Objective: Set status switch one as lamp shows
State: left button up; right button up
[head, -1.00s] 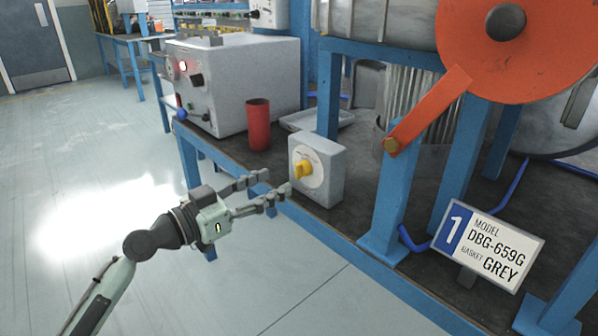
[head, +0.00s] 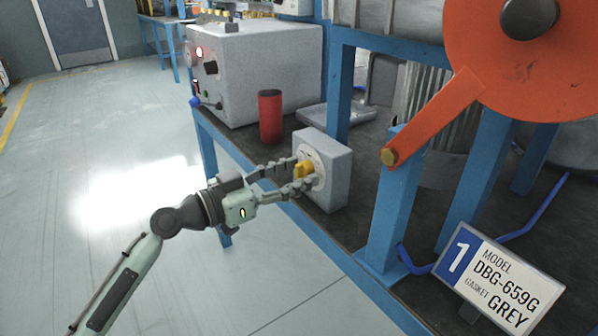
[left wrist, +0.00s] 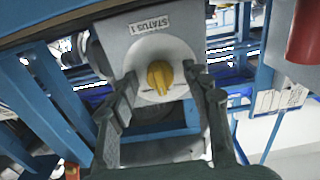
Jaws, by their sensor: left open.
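The status switch is a grey box (head: 335,160) with a white round dial and a yellow knob (head: 304,169), standing at the bench's front edge. In the left wrist view the label "STATUS 1" (left wrist: 149,25) shows upside down above the yellow knob (left wrist: 160,76). My left gripper (head: 302,173) is open, with its fingers on either side of the knob; I cannot tell whether they touch it. A red lamp (head: 199,52) glows on the grey control box (head: 265,75) behind. My right gripper is not in view.
A red cylinder (head: 270,116) stands behind the switch, with a grey tray (head: 345,112) beyond. A blue post (head: 385,205) and an orange crank arm (head: 432,122) are to the right. A sign (head: 495,282) reads "1 MODEL DBG-659G GASKET GREY". The floor at left is clear.

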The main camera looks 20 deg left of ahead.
pick_arm(q)
grip_shut()
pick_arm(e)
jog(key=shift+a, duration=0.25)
pick_arm(q)
jog(key=shift+n, duration=0.3)
jog(key=n, duration=0.2)
jog(key=shift+r+n, duration=0.1)
jog(key=shift+n, duration=0.2)
jog(key=n+p, duration=0.1)
jog(key=n, duration=0.1)
jog(key=shift+n, duration=1.2)
jog(key=shift+n+p, duration=0.3)
jog(key=shift+n, duration=0.5)
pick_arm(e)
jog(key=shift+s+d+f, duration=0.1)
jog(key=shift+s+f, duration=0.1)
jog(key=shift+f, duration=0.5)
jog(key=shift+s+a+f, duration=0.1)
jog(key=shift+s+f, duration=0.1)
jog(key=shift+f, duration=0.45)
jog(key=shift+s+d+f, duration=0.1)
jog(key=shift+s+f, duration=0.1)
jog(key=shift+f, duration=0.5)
